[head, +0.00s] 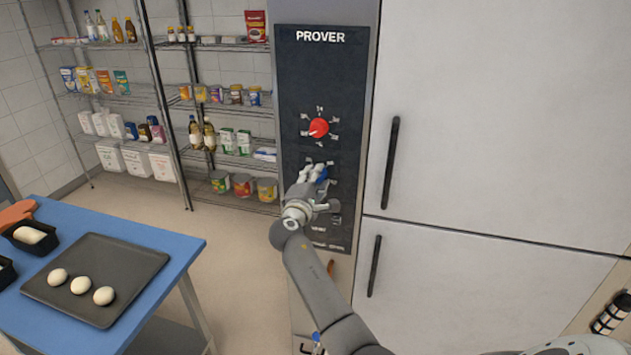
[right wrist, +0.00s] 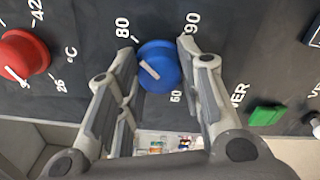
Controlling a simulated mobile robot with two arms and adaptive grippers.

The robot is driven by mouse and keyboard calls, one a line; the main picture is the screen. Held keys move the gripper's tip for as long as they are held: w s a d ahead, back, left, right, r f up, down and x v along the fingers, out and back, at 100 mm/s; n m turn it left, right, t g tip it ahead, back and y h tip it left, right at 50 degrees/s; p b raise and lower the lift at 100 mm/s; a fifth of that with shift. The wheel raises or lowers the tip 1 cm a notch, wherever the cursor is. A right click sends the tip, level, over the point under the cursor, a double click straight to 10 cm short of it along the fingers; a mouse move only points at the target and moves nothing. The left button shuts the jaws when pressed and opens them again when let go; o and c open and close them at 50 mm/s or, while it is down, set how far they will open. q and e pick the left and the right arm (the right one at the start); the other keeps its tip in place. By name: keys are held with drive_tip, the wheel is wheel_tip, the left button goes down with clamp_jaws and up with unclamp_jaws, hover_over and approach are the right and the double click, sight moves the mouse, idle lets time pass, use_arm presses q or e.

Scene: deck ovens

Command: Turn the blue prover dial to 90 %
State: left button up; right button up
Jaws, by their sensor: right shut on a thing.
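The blue prover dial (right wrist: 158,66) shows in the right wrist view, between the fingers of my right gripper (right wrist: 160,75). The fingers are closed on its two sides. A white line on the dial's face slants, its upper-left end toward the side of the printed 80. The 90 is printed up and to the right, partly beside a finger. In the head view my right gripper (head: 316,174) reaches the prover panel (head: 290,85), and only a bit of the blue dial (head: 322,175) shows behind it. My left gripper is not in view.
A red dial (head: 318,128) sits above the blue one, and a green switch (right wrist: 266,116) is beside it in the wrist view. White doors with dark handles (head: 391,163) stand right of the panel. A blue table (head: 165,240) with a tray (head: 120,250) is at left.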

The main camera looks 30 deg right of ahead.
drive_tip(key=shift+r+m+b, duration=0.1)
drive_tip(key=shift+m+b, duration=7.8)
drive_tip(key=shift+b, duration=3)
drive_tip(key=o, duration=1)
drive_tip(key=shift+o, duration=0.2)
drive_tip(key=v, duration=0.7)
drive_tip(key=shift+a, duration=0.15)
